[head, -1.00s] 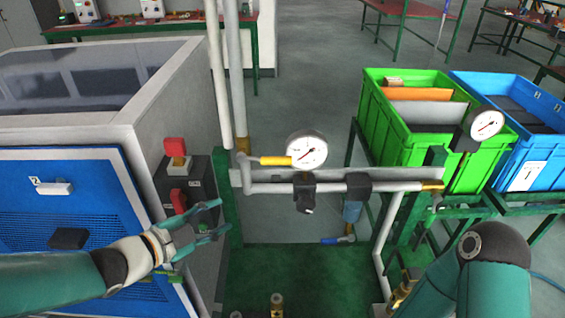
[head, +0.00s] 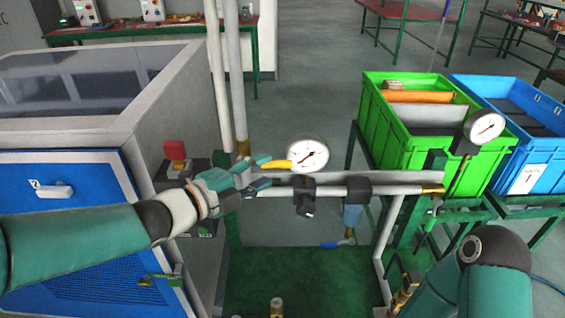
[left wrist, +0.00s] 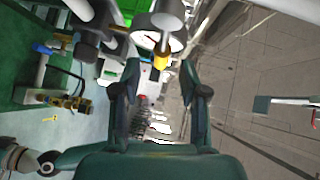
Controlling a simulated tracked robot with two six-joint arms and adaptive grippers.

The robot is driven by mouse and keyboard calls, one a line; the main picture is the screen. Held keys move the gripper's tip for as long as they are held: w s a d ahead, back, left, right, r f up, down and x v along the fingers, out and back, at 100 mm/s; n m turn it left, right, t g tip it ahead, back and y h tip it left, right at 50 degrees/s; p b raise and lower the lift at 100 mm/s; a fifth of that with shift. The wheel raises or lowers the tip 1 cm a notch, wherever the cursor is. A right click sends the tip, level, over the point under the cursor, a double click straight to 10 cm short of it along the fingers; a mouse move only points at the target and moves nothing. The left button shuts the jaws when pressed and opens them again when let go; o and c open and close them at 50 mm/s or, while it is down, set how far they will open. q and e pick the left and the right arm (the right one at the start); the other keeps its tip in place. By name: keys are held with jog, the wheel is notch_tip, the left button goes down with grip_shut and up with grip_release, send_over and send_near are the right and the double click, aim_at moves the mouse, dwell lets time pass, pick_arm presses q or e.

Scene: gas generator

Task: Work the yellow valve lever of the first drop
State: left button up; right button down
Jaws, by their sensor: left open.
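The yellow valve lever (head: 275,164) of the first drop lies about level on the pipework, just left of a round white gauge (head: 308,154). My left gripper (head: 266,172) is open at the lever's left end, and its fingers partly cover the lever and the pipe behind. In the left wrist view the yellow lever (left wrist: 160,61) shows end-on between the two spread fingertips (left wrist: 158,75), with the gauge behind it. I cannot tell whether a finger touches it. My right arm shows at the lower right, but I cannot make out its gripper.
A grey horizontal pipe (head: 330,190) with black fittings runs below the gauge. A second gauge (head: 485,126) stands to the right. A blue-fronted cabinet (head: 80,240) is at left. A green crate (head: 400,150) and a blue crate (head: 535,150) stand at right.

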aim_at(271, 167)
pick_arm(q)
jog(key=x, duration=0.4)
jog(key=shift+w+d+p, duration=0.3)
grip_shut()
